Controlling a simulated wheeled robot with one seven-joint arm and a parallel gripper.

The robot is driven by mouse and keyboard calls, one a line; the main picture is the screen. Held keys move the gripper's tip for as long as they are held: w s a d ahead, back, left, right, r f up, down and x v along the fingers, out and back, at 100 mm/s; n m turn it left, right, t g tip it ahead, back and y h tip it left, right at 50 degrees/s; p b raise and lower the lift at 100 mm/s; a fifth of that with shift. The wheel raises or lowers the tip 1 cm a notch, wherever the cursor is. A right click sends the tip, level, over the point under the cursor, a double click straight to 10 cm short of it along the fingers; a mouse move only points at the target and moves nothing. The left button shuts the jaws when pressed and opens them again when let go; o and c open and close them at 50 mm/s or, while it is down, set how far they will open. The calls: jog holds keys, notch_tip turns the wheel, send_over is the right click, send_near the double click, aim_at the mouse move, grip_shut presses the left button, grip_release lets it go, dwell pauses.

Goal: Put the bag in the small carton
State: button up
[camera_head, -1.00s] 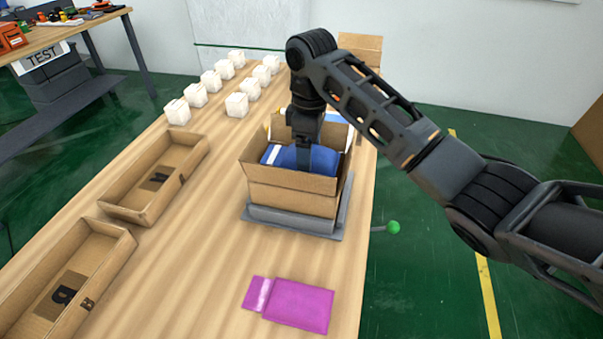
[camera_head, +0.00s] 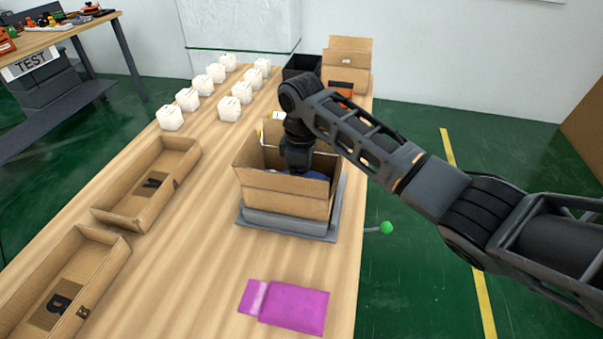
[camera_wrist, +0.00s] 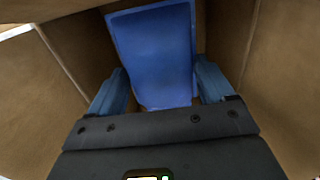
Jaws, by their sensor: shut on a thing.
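The open carton (camera_head: 285,200) stands on a grey platform on the table, with its flaps up. The blue bag (camera_wrist: 155,50) is inside the carton; only a sliver of it shows in the head view (camera_head: 316,174). My gripper (camera_wrist: 160,85) reaches down into the carton from above, its blue fingers on either side of the bag, shut on it. Brown carton walls surround the bag in the wrist view. The fingertips are hidden in the head view by the carton wall. Whether the bag touches the bottom I cannot tell.
A magenta bag (camera_head: 293,306) lies flat on the table in front of the carton. Two open trays (camera_head: 128,219) lie on the left. Several white boxes (camera_head: 188,99) stand behind. A black bin (camera_head: 301,66) and another carton (camera_head: 347,52) are at the back.

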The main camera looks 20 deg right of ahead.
jog(key=shift+f, duration=0.4)
jog(key=o, duration=1.1)
jog(key=shift+c, duration=0.2)
jog(key=shift+r, duration=0.1)
notch_tip(320, 180, up, 13)
